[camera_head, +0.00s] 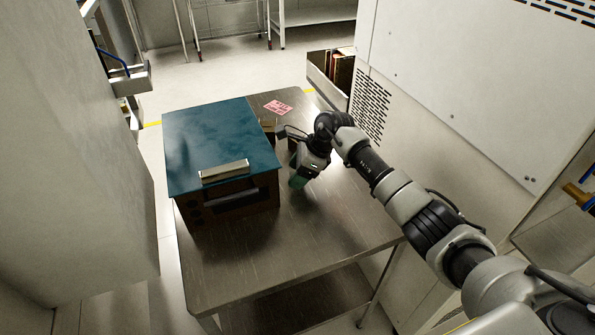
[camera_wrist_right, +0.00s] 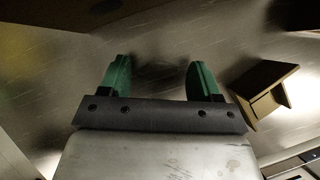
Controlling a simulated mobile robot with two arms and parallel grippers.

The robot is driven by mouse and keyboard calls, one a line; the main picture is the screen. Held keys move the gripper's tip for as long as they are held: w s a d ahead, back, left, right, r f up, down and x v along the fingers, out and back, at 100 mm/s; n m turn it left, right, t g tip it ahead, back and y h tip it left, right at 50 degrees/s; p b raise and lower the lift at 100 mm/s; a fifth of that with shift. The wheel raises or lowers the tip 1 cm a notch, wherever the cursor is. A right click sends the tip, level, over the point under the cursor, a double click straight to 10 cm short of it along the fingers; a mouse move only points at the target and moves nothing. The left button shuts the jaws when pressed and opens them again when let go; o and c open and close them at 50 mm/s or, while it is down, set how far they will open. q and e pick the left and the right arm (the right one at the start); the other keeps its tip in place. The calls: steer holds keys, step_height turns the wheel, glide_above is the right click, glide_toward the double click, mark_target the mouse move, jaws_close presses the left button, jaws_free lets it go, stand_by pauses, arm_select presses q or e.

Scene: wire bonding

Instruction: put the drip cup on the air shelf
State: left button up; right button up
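My right gripper (camera_head: 299,178) reaches in low over the steel table, beside the right side of the blue-topped box. In the right wrist view, its two green fingers (camera_wrist_right: 160,78) stand apart with only bare, blurry metal between them. I cannot pick out a drip cup or an air shelf with certainty in either view. A small brown object (camera_head: 268,125) stands on the table behind the gripper, partly hidden by the blue-topped box. In the right wrist view a brown, box-like piece (camera_wrist_right: 264,90) is just right of the fingers, apart from them. My left gripper is not in view.
The blue-topped box (camera_head: 222,144) with a front handle takes up the table's left side. The steel table (camera_head: 310,245) is clear in front. A red-and-white label (camera_head: 278,107) lies at the back. A white cabinet (camera_head: 470,85) and open bin (camera_head: 322,78) stand at the right.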

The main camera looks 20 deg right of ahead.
steer(key=shift+o, duration=0.7)
steer(key=shift+r, duration=0.1)
